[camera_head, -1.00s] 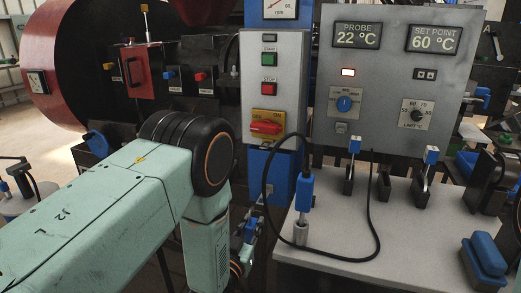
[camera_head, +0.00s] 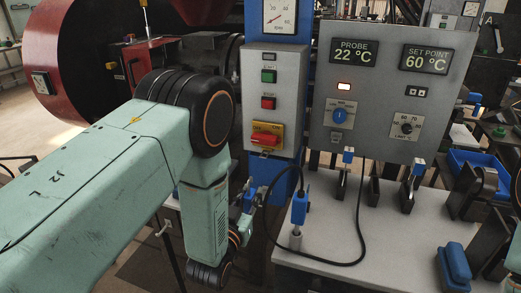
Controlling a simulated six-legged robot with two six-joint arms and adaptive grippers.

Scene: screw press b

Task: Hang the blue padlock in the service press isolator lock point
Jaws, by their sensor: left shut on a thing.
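The isolator is a red rotary handle on a yellow plate (camera_head: 265,137), low on the grey box with green and red buttons. My left arm comes in from the left, bends at a black elbow and drops to the wrist. My left gripper (camera_head: 247,200) is small and partly hidden, below the isolator in the picture and apart from it. It is shut on a small blue thing, which looks like the blue padlock (camera_head: 250,184); its shackle is not clear. My right gripper is not in view.
A grey control panel (camera_head: 375,90) with two displays stands right of the isolator box. A blue-handled probe (camera_head: 299,208) with a looping black cable stands on the grey bench (camera_head: 400,230). A blue block (camera_head: 455,262) lies at its right. A red drum (camera_head: 75,60) stands behind my arm.

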